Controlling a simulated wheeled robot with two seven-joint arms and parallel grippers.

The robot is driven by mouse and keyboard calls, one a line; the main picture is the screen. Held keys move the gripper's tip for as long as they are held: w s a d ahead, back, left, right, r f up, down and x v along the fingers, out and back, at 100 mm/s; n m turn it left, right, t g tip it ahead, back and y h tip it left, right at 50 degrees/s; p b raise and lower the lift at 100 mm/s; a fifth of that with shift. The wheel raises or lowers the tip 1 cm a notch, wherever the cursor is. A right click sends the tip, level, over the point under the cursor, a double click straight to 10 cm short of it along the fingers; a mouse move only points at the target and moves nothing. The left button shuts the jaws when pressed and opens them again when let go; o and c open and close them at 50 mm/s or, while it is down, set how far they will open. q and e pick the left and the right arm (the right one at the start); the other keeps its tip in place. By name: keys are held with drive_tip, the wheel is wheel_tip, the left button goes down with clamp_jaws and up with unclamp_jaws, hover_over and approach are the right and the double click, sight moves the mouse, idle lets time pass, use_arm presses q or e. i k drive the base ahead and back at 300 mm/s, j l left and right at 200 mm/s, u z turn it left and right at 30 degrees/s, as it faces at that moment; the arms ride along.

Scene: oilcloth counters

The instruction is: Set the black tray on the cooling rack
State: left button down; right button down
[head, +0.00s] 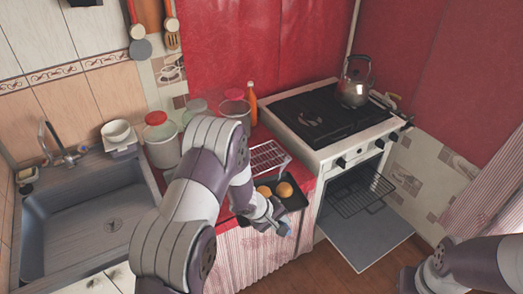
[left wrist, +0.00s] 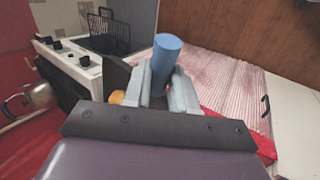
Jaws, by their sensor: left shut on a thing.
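The black tray (head: 293,202) carries round golden-brown buns (head: 284,189). It is over the red counter, just in front of the wire cooling rack (head: 267,157). The rack's visible top is bare. My left gripper (head: 280,226) is at the tray's near side, shut on a blue cylindrical handle (left wrist: 167,58) that appears to belong to the tray. In the left wrist view both fingers press against this handle; part of the tray (left wrist: 115,76) and a bun (left wrist: 117,97) show beside them. My left arm hides part of the tray. My right gripper (head: 408,280) shows only partly.
The stove (head: 325,120) stands right of the rack with a kettle (head: 355,88) on top. Its oven door (head: 370,240) hangs open with a wire shelf (head: 362,195) inside. Lidded jars (head: 160,140) and an orange bottle (head: 252,103) stand behind the rack. A sink (head: 90,220) is left.

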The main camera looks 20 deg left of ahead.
sight(260, 158)
drive_tip(key=i+j, duration=0.1)
drive_tip(key=i, duration=0.6)
drive_tip(key=i+j, duration=0.1)
drive_tip(key=i, duration=0.65)
